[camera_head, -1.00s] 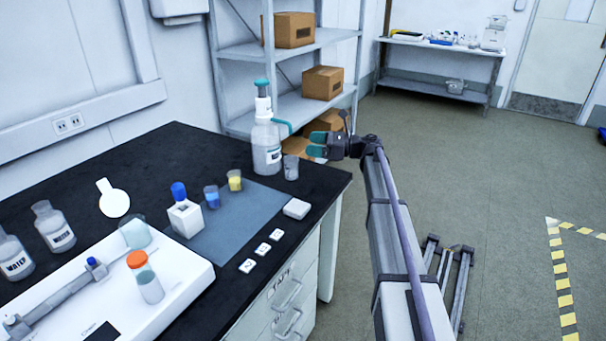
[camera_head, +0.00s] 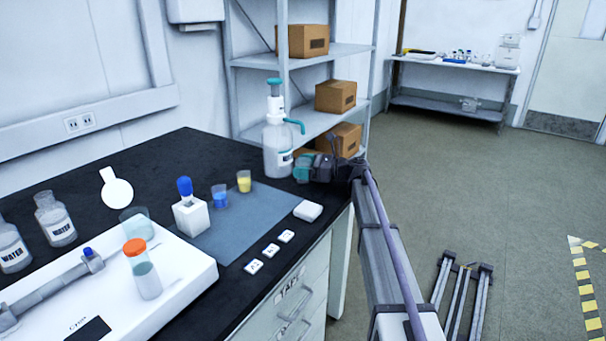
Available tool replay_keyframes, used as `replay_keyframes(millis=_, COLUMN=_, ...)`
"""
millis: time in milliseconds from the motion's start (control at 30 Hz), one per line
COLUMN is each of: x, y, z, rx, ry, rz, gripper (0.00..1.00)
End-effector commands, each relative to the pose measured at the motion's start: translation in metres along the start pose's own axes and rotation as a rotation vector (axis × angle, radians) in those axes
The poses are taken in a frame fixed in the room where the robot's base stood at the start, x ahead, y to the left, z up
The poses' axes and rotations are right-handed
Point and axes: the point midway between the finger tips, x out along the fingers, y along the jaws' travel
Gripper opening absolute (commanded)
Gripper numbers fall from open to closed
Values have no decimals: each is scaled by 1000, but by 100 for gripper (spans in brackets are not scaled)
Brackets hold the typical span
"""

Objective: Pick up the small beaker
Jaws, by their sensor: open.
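My gripper (camera_head: 304,168) is at the far right corner of the black bench, just right of the pump-top bottle (camera_head: 278,148). Its teal fingers are open. The small clear beaker that stood beside this bottle a second ago is hidden by my gripper; I cannot tell whether it is between the fingers or behind them. Two other small beakers, one with blue liquid (camera_head: 220,196) and one with yellow liquid (camera_head: 244,181), stand on the blue-grey mat (camera_head: 232,225), left of my gripper. A larger beaker (camera_head: 135,224) stands at the left.
The white holder with a blue-capped item (camera_head: 190,214) stands on the mat. A white block (camera_head: 308,211) and several label tiles (camera_head: 270,250) lie near the bench's front edge. Water bottles (camera_head: 55,218) and an orange-capped tube (camera_head: 143,270) are at left. Shelving (camera_head: 300,57) stands behind.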

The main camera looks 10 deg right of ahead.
Motion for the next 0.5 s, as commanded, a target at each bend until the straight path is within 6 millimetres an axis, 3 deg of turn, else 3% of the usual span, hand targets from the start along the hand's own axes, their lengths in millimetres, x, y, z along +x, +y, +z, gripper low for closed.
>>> replay_keyframes(millis=133, x=-1, y=0, z=0, rx=0, ry=0, rz=-1, gripper=84)
replay_keyframes(millis=500, x=-1, y=0, z=0, rx=0, ry=0, rz=0, gripper=48)
